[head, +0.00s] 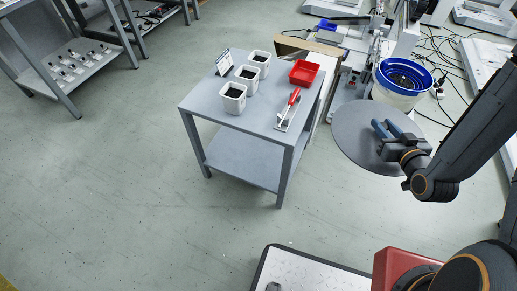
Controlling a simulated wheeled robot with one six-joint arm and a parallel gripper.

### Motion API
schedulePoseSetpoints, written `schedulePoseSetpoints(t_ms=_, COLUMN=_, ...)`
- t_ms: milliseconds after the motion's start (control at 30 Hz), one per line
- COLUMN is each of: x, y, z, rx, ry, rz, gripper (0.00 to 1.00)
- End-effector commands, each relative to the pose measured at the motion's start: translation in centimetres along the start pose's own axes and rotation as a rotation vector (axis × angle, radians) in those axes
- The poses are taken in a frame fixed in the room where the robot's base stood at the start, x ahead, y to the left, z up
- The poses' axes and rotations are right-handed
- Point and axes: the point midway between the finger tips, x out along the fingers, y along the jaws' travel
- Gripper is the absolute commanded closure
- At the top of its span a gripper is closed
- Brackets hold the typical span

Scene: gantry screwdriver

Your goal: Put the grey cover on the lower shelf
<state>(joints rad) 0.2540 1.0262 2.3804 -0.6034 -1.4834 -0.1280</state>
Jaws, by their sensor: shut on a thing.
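The grey cover (350,135) is a flat round disc in the right half of the head view. My gripper (382,129) is shut on the grey cover and holds it up in the air, to the right of the grey table. The gripper's blue fingers lie over the disc's right part and hide some of it. The lower shelf (242,158) of the grey table is a bare flat board under the tabletop. The tabletop and legs hide part of it.
The tabletop (200,97) carries several white bins (232,99), a red tray (303,73), a red-handled tool (294,98) and a small sign (224,62). A blue bowl feeder (403,75) stands behind the cover. Grey shelving (85,70) stands at left. Floor in front of the table is clear.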

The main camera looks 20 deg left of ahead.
Motion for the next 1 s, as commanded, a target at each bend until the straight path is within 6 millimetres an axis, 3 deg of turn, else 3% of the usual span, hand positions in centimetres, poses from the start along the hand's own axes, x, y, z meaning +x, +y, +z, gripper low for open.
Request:
schedulePoseSetpoints(t_ms=33, x=0.6, y=0.3, z=1.2, rx=-0.008, ry=0.005, rz=-0.019, gripper=1.0)
schedulePoseSetpoints(t_ms=767, x=2.0, y=-1.0, z=11.9, rx=-0.143, ry=0.01, rz=-0.411, gripper=1.0)
schedulePoseSetpoints(t_ms=1000, x=3.6, y=-1.9, z=15.2, rx=-0.192, ry=0.004, rz=-0.538, gripper=1.0)
